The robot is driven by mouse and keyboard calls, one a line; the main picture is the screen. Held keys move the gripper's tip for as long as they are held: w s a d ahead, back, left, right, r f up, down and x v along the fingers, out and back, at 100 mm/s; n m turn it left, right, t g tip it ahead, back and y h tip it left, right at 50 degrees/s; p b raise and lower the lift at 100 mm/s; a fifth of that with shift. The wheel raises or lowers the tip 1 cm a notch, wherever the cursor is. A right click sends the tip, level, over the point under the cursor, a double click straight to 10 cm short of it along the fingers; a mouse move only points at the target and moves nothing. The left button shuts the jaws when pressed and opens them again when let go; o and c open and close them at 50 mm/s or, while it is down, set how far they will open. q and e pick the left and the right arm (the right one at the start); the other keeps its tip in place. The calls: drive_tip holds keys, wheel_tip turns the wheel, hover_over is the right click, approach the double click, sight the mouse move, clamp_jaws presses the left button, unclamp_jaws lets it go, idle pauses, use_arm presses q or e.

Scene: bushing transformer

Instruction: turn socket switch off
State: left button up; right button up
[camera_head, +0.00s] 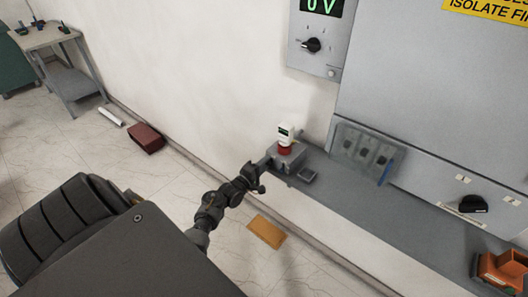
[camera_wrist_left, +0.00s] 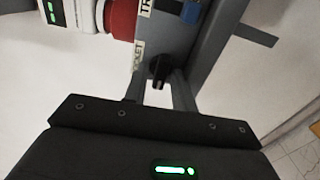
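The socket switch is a small black rotary knob (camera_wrist_left: 159,70) on a grey box (camera_wrist_left: 182,35), beside a label that reads in part "SOCKET". In the head view the grey box (camera_head: 287,160) stands at the wall end of the grey shelf. A red round plug part (camera_head: 285,150) with a white meter (camera_head: 286,134) is on it. My left gripper (camera_wrist_left: 159,88) points at the knob with its two fingers apart, one on each side. I cannot tell if they touch it. In the head view my left gripper (camera_head: 262,167) is beside the box. My right gripper is not in view.
A grey panel (camera_head: 430,110) carries a black rotary handle (camera_head: 473,204). A display box with a knob (camera_head: 312,45) hangs above. A yellow-brown item (camera_head: 266,232) lies on the floor.

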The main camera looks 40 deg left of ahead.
use_arm(q)
drive_tip(key=shift+o, duration=0.6)
drive_tip(key=s+b, duration=0.1)
drive_tip(key=s, duration=0.9)
drive_tip(key=shift+s+b, duration=0.3)
drive_tip(key=shift+s, duration=0.1)
drive_tip(key=shift+d, duration=0.1)
